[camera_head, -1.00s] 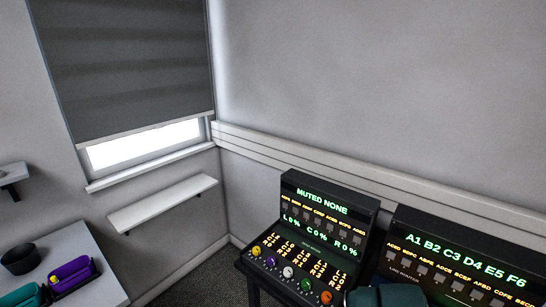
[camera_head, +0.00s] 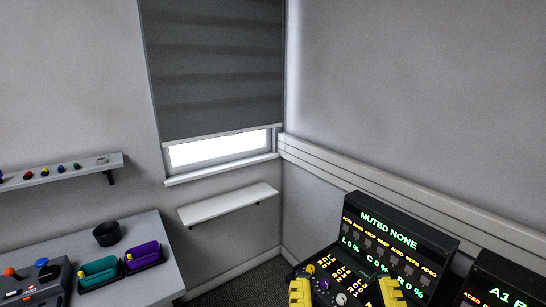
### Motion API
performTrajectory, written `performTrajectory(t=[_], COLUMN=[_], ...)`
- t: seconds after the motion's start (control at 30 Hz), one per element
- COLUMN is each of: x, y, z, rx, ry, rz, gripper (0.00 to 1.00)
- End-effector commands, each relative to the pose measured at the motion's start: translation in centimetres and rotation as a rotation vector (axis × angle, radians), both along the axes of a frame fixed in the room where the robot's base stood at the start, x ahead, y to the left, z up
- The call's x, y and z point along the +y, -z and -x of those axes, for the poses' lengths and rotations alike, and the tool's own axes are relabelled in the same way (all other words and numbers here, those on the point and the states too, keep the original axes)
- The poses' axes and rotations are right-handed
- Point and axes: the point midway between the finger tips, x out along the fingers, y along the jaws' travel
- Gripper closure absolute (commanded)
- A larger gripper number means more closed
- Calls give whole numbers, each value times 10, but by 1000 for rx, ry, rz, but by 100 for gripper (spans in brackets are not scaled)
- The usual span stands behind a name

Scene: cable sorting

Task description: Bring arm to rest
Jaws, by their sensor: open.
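My gripper (camera_head: 343,292) shows at the bottom edge of the head view, with two yellow fingertips spread apart. It is open, and no object shows between the fingers. It is in front of the lower panel of a black console (camera_head: 401,244) with a lit "MUTED NONE" display, and it hides part of the console's knobs. I cannot tell whether it touches the console. The rest of my arm is out of view.
A second black console (camera_head: 503,287) stands at the lower right. A table (camera_head: 150,232) at the left holds a teal tray (camera_head: 99,272), a purple tray (camera_head: 143,256), a dark bowl (camera_head: 107,234) and a grey control box (camera_head: 35,284).

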Motion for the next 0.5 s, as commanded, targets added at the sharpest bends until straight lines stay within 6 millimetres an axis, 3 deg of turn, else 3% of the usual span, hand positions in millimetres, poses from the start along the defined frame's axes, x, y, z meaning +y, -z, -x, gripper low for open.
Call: performTrajectory(t=[0.03,0.27,0.5], x=[0,-1,-1], y=[-23,-109,-215], z=[-4,-5,-6], rx=[12,19,21], ry=[9,7,6], rz=[23,11,4], gripper=[41,41,41])
